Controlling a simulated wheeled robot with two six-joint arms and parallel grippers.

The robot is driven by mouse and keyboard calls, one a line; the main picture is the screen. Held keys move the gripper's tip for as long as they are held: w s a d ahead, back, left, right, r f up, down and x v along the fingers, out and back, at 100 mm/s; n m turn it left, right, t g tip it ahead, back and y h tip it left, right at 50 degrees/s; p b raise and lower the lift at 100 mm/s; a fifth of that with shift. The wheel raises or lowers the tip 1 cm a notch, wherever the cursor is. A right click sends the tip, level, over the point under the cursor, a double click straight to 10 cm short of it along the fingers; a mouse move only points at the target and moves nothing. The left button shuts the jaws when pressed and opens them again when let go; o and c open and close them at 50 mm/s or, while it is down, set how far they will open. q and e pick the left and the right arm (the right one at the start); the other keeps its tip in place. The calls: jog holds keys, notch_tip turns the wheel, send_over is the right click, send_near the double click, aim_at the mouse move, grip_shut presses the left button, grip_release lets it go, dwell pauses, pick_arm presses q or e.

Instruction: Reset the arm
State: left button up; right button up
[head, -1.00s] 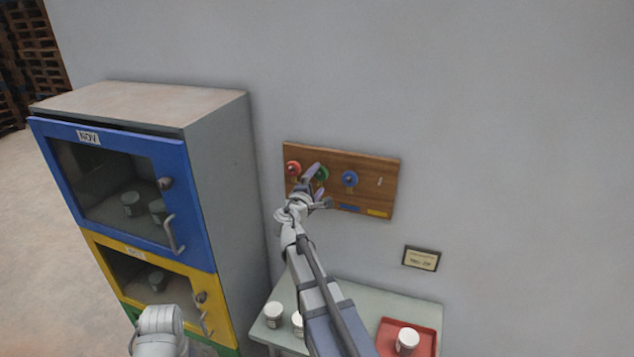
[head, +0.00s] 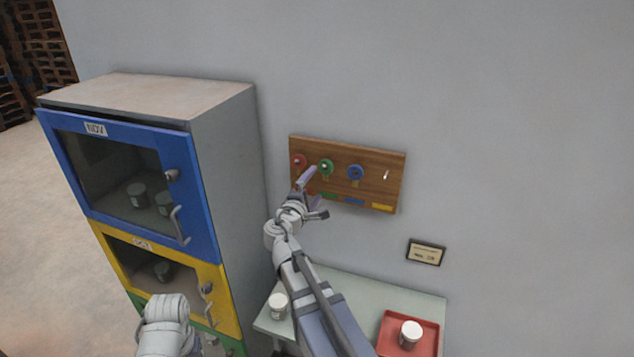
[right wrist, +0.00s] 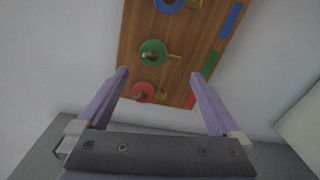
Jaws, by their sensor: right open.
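My right gripper (head: 312,193) is raised in front of the lower left part of a wooden key board (head: 378,180) on the wall. In the right wrist view its two purple fingers (right wrist: 160,95) are spread with nothing between them. The board carries a red tag (head: 299,161), a green tag (head: 326,167) and a blue tag (head: 355,172), each with a brass key, on pegs. The peg at the far right is bare. The green tag (right wrist: 153,52) and red tag (right wrist: 143,92) also show in the right wrist view, beyond the fingers. My left gripper is not in view; only part of that arm shows.
A cabinet with a blue door (head: 203,200), a yellow door (head: 232,308) and a green one below stands at left, with jars inside. A grey table (head: 350,287) below the board holds a white jar (head: 278,305) and a red tray (head: 388,341) with another jar (head: 411,333).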

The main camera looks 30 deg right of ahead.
aim_at(325, 171)
dwell(0.4)
jog(key=x, duration=0.8)
jog(key=shift+s+a+r, duration=0.15)
jog(key=shift+s+a, duration=0.05)
